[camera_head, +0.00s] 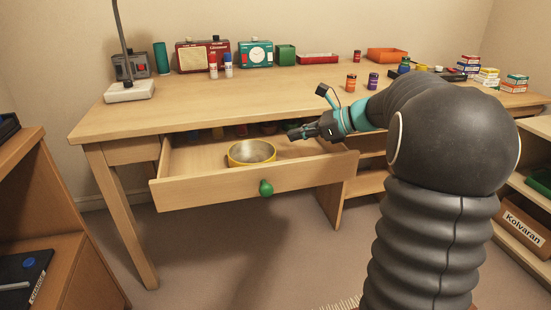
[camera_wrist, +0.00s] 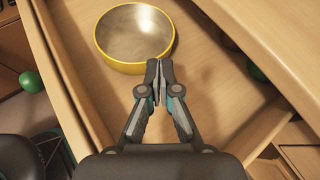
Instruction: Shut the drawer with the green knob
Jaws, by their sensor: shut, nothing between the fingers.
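The drawer (camera_head: 210,188) with the green knob (camera_head: 266,187) is pulled well out from under the desk. A yellow-rimmed round bowl (camera_head: 251,153) stands inside it, and other small things lie in shadow at its back. My gripper (camera_head: 292,134) is shut and empty, over the right part of the open drawer. In the wrist view, my gripper's closed fingertips (camera_wrist: 160,64) appear just at the near edge of the bowl (camera_wrist: 135,37); I cannot tell whether they touch. The green knob (camera_wrist: 31,81) shows at the left there, on the outside of the drawer front.
The desk top (camera_head: 210,105) holds a lamp base (camera_head: 129,91), a red radio (camera_head: 200,54), a clock (camera_head: 255,54), small jars, an orange tray (camera_head: 387,55) and stacked boxes. A wooden shelf unit (camera_head: 50,215) stands at left. The floor before the drawer is clear at left.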

